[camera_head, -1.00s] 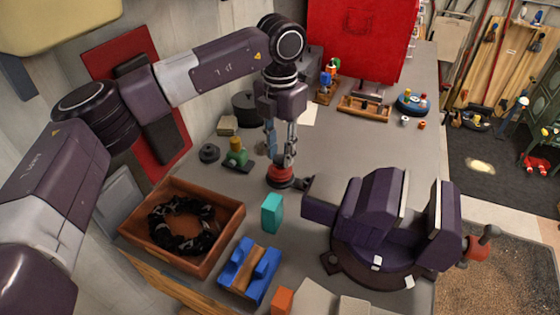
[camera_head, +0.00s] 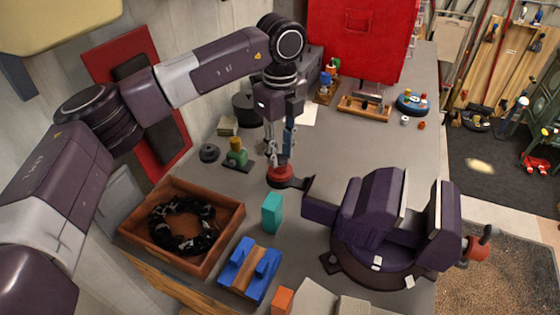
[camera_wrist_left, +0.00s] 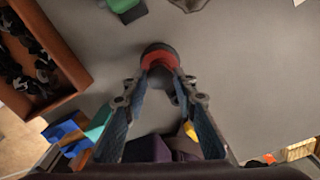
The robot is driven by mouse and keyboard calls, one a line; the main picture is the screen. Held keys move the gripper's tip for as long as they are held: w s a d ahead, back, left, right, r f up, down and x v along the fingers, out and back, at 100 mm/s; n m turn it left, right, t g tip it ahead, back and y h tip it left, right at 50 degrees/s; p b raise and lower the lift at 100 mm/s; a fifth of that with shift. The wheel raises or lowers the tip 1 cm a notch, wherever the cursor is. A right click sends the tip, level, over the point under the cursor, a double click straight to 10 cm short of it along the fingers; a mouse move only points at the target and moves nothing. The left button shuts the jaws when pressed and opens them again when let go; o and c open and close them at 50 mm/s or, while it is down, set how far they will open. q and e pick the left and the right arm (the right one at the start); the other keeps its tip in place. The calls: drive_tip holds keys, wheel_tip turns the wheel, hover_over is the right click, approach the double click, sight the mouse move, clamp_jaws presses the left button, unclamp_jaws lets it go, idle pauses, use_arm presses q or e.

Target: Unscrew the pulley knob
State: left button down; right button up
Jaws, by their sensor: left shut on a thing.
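The pulley knob (camera_head: 280,178) is a round red piece with a dark base, standing on the grey workbench (camera_head: 340,150) left of the purple vise. In the left wrist view the knob (camera_wrist_left: 160,59) shows as a red and dark disc between the fingertips. My left gripper (camera_head: 279,161) points straight down from above and is shut on the knob, with a fingertip on each side of it. In the left wrist view the gripper (camera_wrist_left: 160,74) has its two fingers converging on the knob. My right gripper is not in view.
The purple vise (camera_head: 370,215) stands close on the right. A brown wooden tray (camera_head: 225,227) with a dark coiled item, a teal block (camera_head: 272,213) and a blue holder (camera_head: 262,270) are in front. A green piece (camera_head: 237,152) stands left.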

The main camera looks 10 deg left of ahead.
use_arm(q)
drive_tip(key=c, duration=1.5)
unclamp_jaws()
drive_tip(key=shift+c, duration=0.9)
